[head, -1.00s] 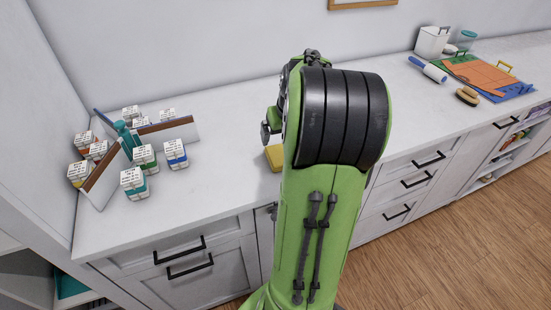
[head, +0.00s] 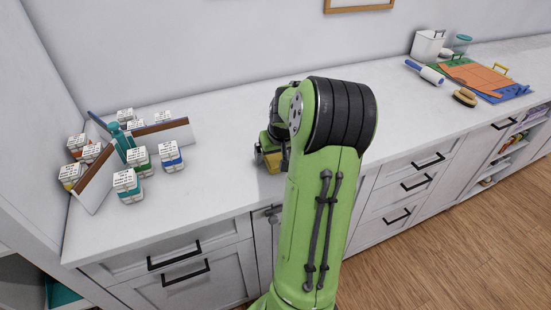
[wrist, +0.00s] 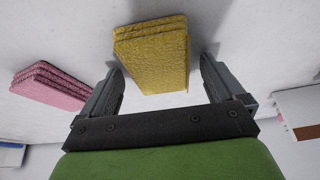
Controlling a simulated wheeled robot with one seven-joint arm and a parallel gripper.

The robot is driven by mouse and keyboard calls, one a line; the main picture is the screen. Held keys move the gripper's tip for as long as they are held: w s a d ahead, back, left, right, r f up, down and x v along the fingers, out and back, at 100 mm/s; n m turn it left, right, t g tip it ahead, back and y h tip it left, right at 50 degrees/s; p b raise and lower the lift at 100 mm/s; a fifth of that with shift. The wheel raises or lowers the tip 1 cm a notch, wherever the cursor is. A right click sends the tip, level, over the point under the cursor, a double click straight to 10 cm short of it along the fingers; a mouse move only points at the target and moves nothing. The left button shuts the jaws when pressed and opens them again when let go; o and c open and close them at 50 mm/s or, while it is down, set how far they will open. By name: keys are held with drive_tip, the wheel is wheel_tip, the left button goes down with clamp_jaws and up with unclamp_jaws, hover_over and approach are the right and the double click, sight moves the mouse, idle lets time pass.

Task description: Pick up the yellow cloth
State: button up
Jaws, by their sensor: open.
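The yellow cloth (wrist: 152,55) is a folded, textured stack on the white countertop. In the wrist view it lies ahead of my gripper (wrist: 160,88), in line with the gap between the two fingers. The fingers are open, one toward each side of the cloth's near end, with no clear contact visible. In the head view only part of the yellow cloth (head: 272,161) shows beside my gripper (head: 266,145), and my arm hides the rest.
A pink folded cloth (wrist: 50,85) lies left of the yellow one in the wrist view. Small labelled jars (head: 128,185) and a divider (head: 98,180) stand at the counter's left. A rolling pin (head: 424,72), brush (head: 465,97) and mats (head: 480,76) lie at the right.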

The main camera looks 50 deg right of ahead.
sight(275, 155)
drive_tip(key=c, duration=1.3)
wheel_tip(275, 155, up, 10)
drive_tip(key=p, duration=0.3)
drive_tip(key=shift+r, duration=0.1)
drive_tip(key=shift+c, duration=0.6)
